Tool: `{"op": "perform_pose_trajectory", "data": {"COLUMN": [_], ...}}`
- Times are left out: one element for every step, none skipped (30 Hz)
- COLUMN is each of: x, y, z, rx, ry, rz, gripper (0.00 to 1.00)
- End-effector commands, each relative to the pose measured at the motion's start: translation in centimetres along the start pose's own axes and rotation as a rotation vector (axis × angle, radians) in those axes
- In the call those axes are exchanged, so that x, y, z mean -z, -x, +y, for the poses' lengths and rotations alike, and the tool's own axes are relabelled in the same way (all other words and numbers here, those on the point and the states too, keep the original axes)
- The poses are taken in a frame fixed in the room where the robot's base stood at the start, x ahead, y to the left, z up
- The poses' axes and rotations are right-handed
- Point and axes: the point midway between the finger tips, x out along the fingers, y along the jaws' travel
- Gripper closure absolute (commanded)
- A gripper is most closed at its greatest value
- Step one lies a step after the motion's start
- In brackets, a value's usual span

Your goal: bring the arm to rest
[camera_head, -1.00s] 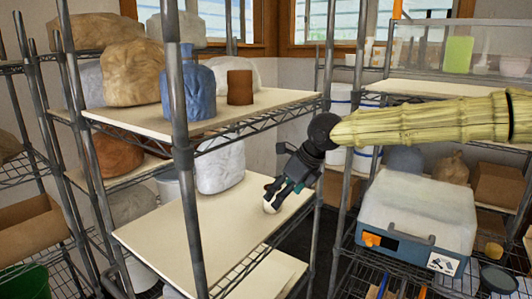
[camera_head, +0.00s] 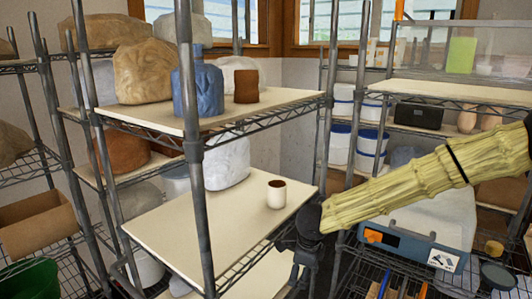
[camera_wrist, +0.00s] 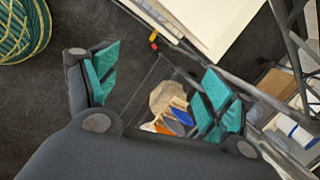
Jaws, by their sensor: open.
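My gripper (camera_wrist: 158,92) is open and empty in the wrist view, its two teal-padded fingers spread wide over the dark floor. In the head view my gripper (camera_head: 305,262) hangs low, just right of the middle shelf's front edge, partly hidden and seen small. A small white cup (camera_head: 276,194) with a dark brown inside stands upright on the middle shelf board (camera_head: 200,225), apart from the gripper.
The shelf post (camera_head: 193,130) and wire edge stand close left of my arm. A blue and white case (camera_head: 415,235) sits on the rack at right. Blue and brown pots (camera_head: 200,92) stand on the upper shelf. A striped yarn-like ball (camera_wrist: 22,30) shows in the wrist view.

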Motion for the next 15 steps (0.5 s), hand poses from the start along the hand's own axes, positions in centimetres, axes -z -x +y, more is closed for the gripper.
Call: {"op": "perform_pose_trajectory", "data": {"x": [1.2, 2.0, 3.0, 3.7, 4.5, 5.5, 6.3, 7.1, 8.1, 8.8, 9.6, 10.6, 11.3, 12.1, 13.1], "y": [-2.5, -3.7, -5.3, -6.5, -7.6, -9.0, -10.0, -11.0, -12.2, -13.0, -13.7, -14.7, -15.3, -15.9, -16.6], "z": [2.0, 2.9, 4.3, 5.3, 6.4, 7.8, 8.9, 10.1, 11.6, 12.8, 13.9, 15.5, 16.7, 17.9, 19.6], "rx": [0.0, 0.003, 0.006, 0.008, 0.007, 0.007, 0.005, 0.001, -0.003, -0.007, -0.012, -0.021, -0.027, -0.035, -0.047], "ry": [0.077, 0.123, 0.187, 0.237, 0.288, 0.356, 0.406, 0.458, 0.526, 0.579, 0.63, 0.7, 0.751, 0.803, 0.872], "rz": [0.037, 0.055, 0.078, 0.094, 0.108, 0.125, 0.136, 0.147, 0.157, 0.163, 0.169, 0.173, 0.175, 0.175, 0.174], "gripper": [0.18, 0.18, 0.18, 0.18, 0.18, 0.18, 0.18, 0.18, 0.18, 0.18, 0.18, 0.18, 0.18, 0.18, 0.18]}}
